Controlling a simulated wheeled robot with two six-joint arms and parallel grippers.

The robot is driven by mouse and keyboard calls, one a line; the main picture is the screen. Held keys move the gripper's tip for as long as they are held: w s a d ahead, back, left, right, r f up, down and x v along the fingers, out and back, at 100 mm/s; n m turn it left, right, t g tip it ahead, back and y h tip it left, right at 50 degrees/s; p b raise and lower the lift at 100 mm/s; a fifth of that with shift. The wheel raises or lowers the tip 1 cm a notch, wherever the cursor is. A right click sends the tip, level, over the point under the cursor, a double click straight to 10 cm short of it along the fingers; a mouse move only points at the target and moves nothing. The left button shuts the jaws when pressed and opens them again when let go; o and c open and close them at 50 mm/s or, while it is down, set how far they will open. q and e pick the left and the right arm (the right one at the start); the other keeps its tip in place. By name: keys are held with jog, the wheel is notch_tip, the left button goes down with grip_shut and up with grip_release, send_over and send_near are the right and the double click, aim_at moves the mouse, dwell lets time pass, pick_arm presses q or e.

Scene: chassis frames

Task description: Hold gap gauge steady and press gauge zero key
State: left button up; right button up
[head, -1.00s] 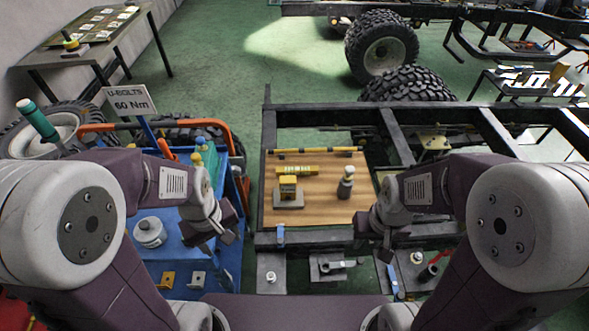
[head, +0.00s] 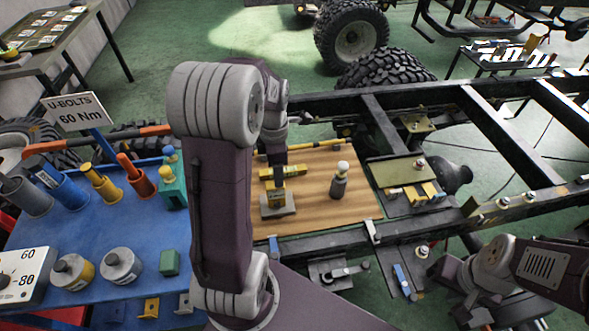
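A small yellow device on a grey base (head: 278,208), likely the gap gauge, stands on the wooden board (head: 318,210). My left gripper (head: 278,184) points straight down over it, and its fingertips are at the yellow upper part. The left arm hides part of this area, and I cannot tell whether the fingers grip it. The zero key is too small to make out. My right gripper (head: 472,316) is low at the bottom right, away from the board; its opening is unclear.
Black chassis rails (head: 400,233) surround the board. A blue bench (head: 60,232) with sockets and pots is at the left.

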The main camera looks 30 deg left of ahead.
aim_at(275, 189)
pick_arm(q)
jog(key=shift+s+a+f, duration=0.2)
jog(key=shift+s+a, duration=0.15)
jog(key=shift+a, duration=0.05)
jog(key=shift+f, duration=0.15)
notch_tip(275, 189, down, 9)
jog(key=shift+r+b, duration=0.1)
jog(key=shift+b, duration=0.85)
pick_arm(e)
notch_tip(275, 189, down, 2)
jog(key=shift+f, duration=0.1)
pick_arm(q)
grip_shut()
pick_arm(e)
grip_shut()
